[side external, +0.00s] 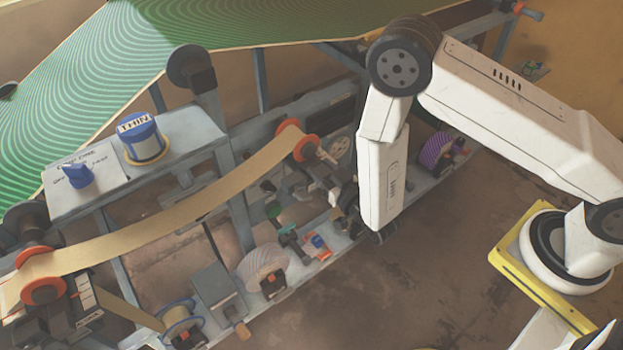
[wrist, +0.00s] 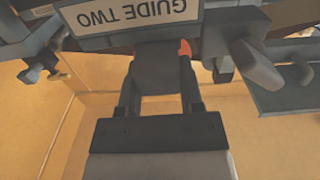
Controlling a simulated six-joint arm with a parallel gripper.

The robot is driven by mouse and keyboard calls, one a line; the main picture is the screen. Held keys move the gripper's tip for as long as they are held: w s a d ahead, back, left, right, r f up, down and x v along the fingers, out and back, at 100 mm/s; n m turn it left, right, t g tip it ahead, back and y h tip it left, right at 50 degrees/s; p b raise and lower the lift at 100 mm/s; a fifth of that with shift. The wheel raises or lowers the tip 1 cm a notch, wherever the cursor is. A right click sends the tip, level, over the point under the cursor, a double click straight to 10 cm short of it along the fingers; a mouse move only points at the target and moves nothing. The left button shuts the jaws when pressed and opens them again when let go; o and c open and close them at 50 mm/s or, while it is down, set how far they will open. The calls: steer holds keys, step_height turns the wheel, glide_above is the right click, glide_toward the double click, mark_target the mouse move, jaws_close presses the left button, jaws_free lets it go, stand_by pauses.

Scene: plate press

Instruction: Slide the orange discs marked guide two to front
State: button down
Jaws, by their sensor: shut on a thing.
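In the wrist view, the white label GUIDE TWO (wrist: 128,14) reads upside down at the top. My gripper (wrist: 160,76) has its two fingers on either side of a dark, rounded block (wrist: 160,62) just below the label and is shut on it. A small orange edge (wrist: 186,49) shows beside this block. In the side view, a pair of orange discs (side external: 290,128) guides the tan strip near my wrist; my fingertips are hard to make out there. Another orange pair (side external: 43,291) sits at the lower left. The guide's label cannot be read in the side view.
The tan strip (side external: 180,217) runs between the two orange pairs. A grey control box (side external: 190,130) carries a blue knob (side external: 140,135) marked THIN. A pale roll (side external: 264,268) and a purple roll (side external: 436,150) sit along the machine. Open floor (side external: 420,280) lies at the lower right.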

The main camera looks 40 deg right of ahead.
stand_by(0.4)
steer(key=shift+s, duration=1.05)
steer(key=c, duration=0.5)
jaws_free()
steer(key=shift+s, duration=0.1)
steer(key=shift+s, duration=3.85)
